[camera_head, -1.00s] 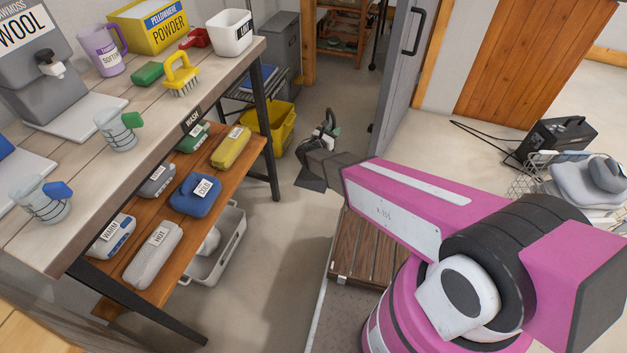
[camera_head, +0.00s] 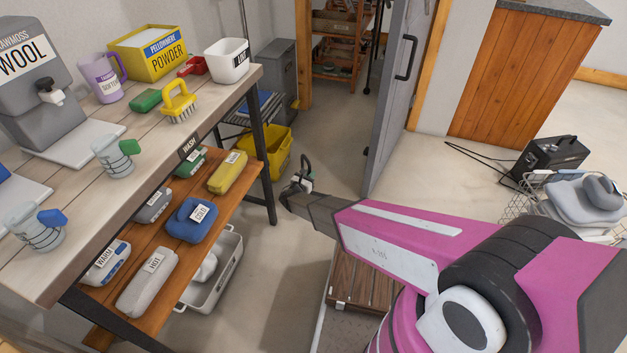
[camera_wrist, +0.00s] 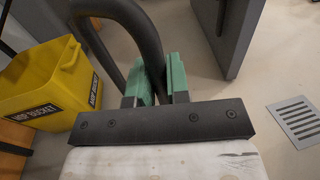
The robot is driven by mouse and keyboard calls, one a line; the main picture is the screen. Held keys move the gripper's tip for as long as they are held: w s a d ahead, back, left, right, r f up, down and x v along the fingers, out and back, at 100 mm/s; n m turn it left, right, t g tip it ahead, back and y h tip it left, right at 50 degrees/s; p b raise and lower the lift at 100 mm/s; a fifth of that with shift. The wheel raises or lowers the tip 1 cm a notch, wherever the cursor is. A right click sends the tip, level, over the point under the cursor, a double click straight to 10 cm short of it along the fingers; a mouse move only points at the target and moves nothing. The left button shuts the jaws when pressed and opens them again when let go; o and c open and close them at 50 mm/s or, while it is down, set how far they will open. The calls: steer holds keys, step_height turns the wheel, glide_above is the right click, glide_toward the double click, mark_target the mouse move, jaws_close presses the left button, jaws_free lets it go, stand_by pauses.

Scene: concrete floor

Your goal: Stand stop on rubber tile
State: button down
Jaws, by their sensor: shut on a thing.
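My gripper (camera_head: 301,182) is stretched out low over the floor, beyond the workbench's far end. Its green-padded fingers (camera_wrist: 159,82) are shut on a thick dark curved bar (camera_wrist: 148,45), which looks like the handle of the stop. The bar bends into a loop at the upper left of the wrist view. In the head view the held stop (camera_head: 306,166) is small and dark at the arm's tip. Its lower part is hidden. I cannot make out the rubber tile in either view.
A yellow mop bucket (camera_head: 272,150) stands left of my gripper; it also shows in the wrist view (camera_wrist: 45,85). A grey door (camera_head: 398,100) stands open to the right. A floor drain (camera_wrist: 298,120) lies at right in the wrist view. The loaded workbench (camera_head: 150,150) fills the left.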

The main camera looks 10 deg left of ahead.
steer(key=w+f, duration=0.6)
steer(key=f, duration=0.1)
steer(key=shift+d+f, duration=0.2)
steer(key=shift+d, duration=0.05)
steer(key=shift+f, duration=0.15)
steer(key=c, duration=1.1)
jaws_free()
steer(key=shift+s, duration=0.1)
